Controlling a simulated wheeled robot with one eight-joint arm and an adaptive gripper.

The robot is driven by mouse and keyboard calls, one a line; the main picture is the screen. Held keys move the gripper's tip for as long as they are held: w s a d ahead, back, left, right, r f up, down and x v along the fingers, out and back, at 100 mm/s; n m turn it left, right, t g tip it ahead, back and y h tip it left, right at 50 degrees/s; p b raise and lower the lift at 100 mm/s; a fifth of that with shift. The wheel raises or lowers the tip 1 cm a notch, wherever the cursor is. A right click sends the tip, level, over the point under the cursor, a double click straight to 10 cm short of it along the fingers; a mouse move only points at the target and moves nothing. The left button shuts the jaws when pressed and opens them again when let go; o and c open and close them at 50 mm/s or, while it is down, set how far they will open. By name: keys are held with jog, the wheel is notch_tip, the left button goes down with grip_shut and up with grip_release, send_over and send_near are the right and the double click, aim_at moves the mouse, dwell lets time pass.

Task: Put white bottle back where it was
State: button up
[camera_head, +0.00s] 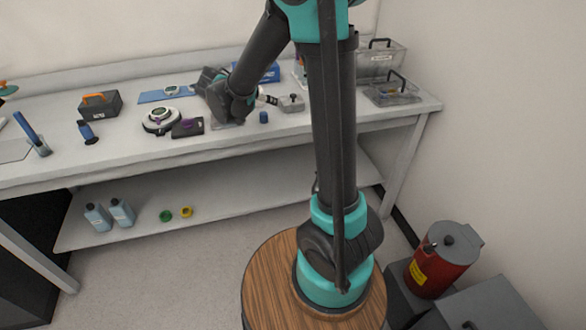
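My arm reaches over the back bench, and its dark wrist (228,104) is low above the bench top. The gripper's fingers are hidden behind or blend into the dark wrist, so I cannot see whether they are open or shut. A small white piece with a dark band (263,97) shows just right of the wrist; it may be part of the white bottle, but it is too small to tell. I cannot tell whether the gripper touches it. Another pale upright shape (299,72) is partly hidden behind my arm.
The bench (100,158) holds a black box with an orange handle (100,104), a round white device (161,121), a dark case (187,128), a blue cap (264,117), a grey block (291,103) and clear bins (391,92). A red canister (443,260) stands at lower right.

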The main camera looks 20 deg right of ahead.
jog(key=s+d+f+n+g+y, duration=0.1)
jog(key=s+d+f+n+y, duration=0.15)
jog(key=s, duration=0.55)
jog(key=s+d+f+n+g+y, duration=0.15)
jog(key=s+d+f, duration=0.25)
jog(key=s, duration=0.4)
jog(key=s+a+f+n+y, duration=0.2)
jog(key=s+f+n+y, duration=0.1)
jog(key=s, duration=0.8)
jog(key=shift+s+f+g+y, duration=0.25)
jog(key=shift+f+g+y, duration=0.15)
jog(key=shift+f, duration=0.45)
